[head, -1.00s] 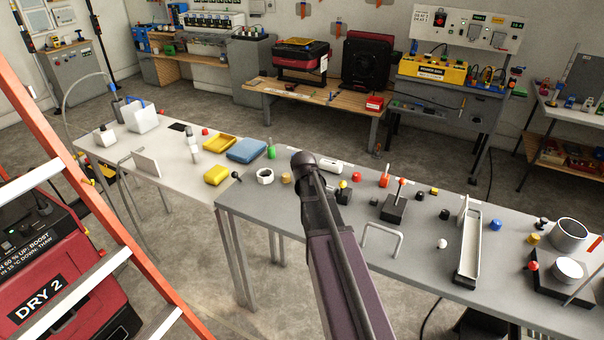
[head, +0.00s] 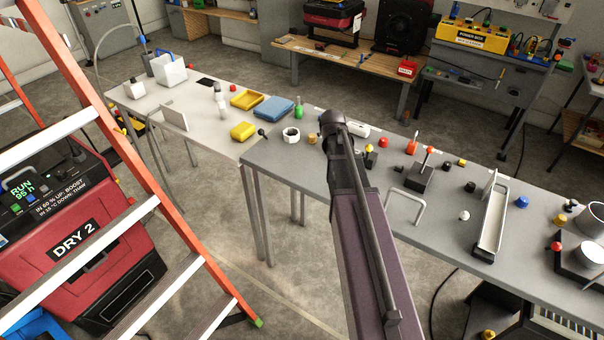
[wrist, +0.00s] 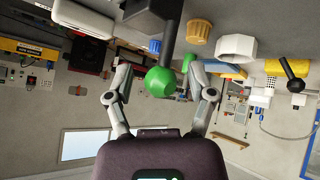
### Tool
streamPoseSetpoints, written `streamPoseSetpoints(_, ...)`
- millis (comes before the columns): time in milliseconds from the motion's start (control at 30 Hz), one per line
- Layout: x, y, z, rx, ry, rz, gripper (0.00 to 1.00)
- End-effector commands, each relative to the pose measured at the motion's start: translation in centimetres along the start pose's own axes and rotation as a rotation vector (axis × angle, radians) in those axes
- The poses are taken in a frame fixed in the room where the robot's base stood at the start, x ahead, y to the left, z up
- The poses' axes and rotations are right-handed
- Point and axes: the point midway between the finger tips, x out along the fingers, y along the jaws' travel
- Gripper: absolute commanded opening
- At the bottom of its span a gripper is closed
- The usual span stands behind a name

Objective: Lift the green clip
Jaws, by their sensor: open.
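In the wrist view, a bright green rounded head (wrist: 160,82) on a dark stem shows between my gripper's two fingers. My gripper (wrist: 160,96) is open, with one finger on each side of this head and gaps between. A second, smaller green piece (wrist: 187,63) shows behind it, near the right finger. I cannot tell for sure which green piece is the clip. In the head view, a green piece with a narrow neck (head: 299,109) stands on the grey table, left of my arm. My arm hides my gripper there.
A white nut-shaped ring (head: 291,134), a yellow ribbed cap (head: 312,138) and a black knob (head: 263,132) stand near the grey table's left end. Blue (head: 273,107) and yellow (head: 242,131) pieces lie on the pale table. An orange ladder (head: 150,197) stands at left.

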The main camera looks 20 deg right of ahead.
Motion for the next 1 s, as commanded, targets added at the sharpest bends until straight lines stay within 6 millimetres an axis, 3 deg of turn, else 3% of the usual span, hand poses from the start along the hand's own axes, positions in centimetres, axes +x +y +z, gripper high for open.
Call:
streamPoseSetpoints(800,2.1,1.6,-0.9,0.175,-0.347,-0.315,0.7)
streamPoseSetpoints(1000,-0.1,2.1,-1.3,0.172,-0.343,-0.311,0.7)
